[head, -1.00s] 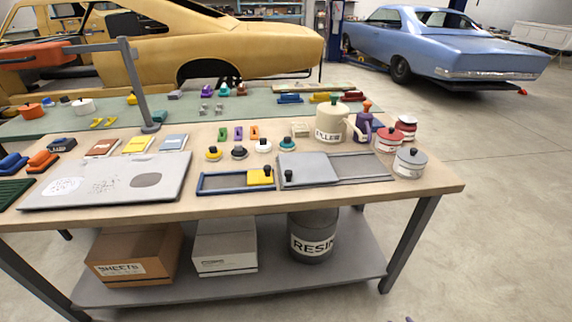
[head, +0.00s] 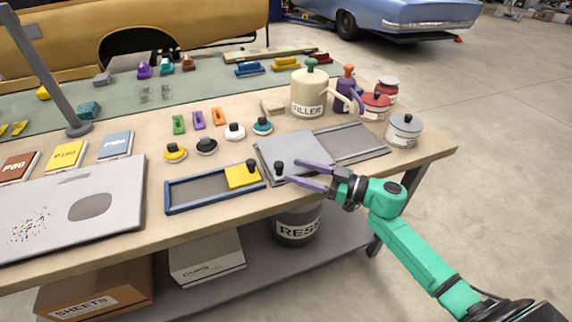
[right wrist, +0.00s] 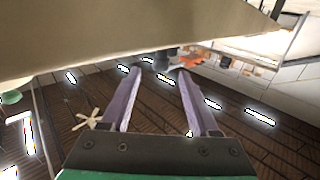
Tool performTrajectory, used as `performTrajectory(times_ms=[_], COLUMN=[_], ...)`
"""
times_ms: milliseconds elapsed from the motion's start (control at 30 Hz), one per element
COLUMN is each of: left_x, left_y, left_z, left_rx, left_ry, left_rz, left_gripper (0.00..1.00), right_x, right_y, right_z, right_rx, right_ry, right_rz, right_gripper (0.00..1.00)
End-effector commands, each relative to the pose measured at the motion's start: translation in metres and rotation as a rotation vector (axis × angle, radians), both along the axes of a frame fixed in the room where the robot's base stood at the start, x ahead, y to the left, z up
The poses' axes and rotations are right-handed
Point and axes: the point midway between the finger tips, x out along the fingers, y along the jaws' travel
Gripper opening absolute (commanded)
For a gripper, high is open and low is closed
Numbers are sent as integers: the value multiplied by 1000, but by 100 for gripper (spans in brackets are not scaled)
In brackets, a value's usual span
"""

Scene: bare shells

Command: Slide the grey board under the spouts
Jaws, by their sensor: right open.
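The grey board (head: 290,150) is a flat light-grey square with a black knob (head: 279,168) near its front left corner. It lies at the left end of a grey track (head: 352,143). The cream filler pot (head: 309,92) and the purple pot (head: 346,84) stand behind the track, their spouts close together above its back edge. My right gripper (head: 292,171) is open, its lavender fingers pointing left over the board's front edge, tips just right of the knob. In the right wrist view the open fingers (right wrist: 158,86) show nothing clearly held. My left gripper is out of view.
A blue-framed tray (head: 192,205) with a yellow sliding plate is left of the board. Several knobbed discs stand behind it. Red tins and a grey tin (head: 404,130) stand at the table's right end. The track's right half is clear.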

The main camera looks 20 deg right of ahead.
Motion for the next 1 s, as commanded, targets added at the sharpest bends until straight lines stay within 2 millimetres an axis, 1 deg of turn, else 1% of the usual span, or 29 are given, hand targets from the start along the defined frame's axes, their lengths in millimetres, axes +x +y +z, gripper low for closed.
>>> performTrajectory(times_ms=[33, 100, 200, 467, 500, 533, 567, 600, 633, 667, 1000], left_x=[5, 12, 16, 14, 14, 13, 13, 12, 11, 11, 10], left_y=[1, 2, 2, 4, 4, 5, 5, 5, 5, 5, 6], left_z=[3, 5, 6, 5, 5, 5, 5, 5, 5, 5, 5], left_rx=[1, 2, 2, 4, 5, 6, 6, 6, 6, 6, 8], left_ry=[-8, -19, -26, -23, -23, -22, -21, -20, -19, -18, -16], left_rz=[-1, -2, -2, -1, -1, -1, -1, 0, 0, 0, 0], left_gripper=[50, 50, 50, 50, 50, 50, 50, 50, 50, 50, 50], right_x=[8, 17, 23, 25, 25, 25, 25, 25, 25, 25, 25], right_y=[9, 18, 26, 29, 29, 29, 29, 29, 29, 28, 28], right_z=[3, 2, 1, 0, 0, 0, 0, 0, 0, 0, 0], right_rx=[3, 3, 2, 0, 0, 0, 0, 0, 0, 0, 0], right_ry=[-4, -3, -1, 0, 0, 0, 0, 0, 0, 0, 0], right_rz=[0, -1, -1, -1, -1, -1, -1, -1, -1, -1, -1], right_gripper=[61, 61, 61, 61, 54, 42, 31, 16, 4, 0, 0])
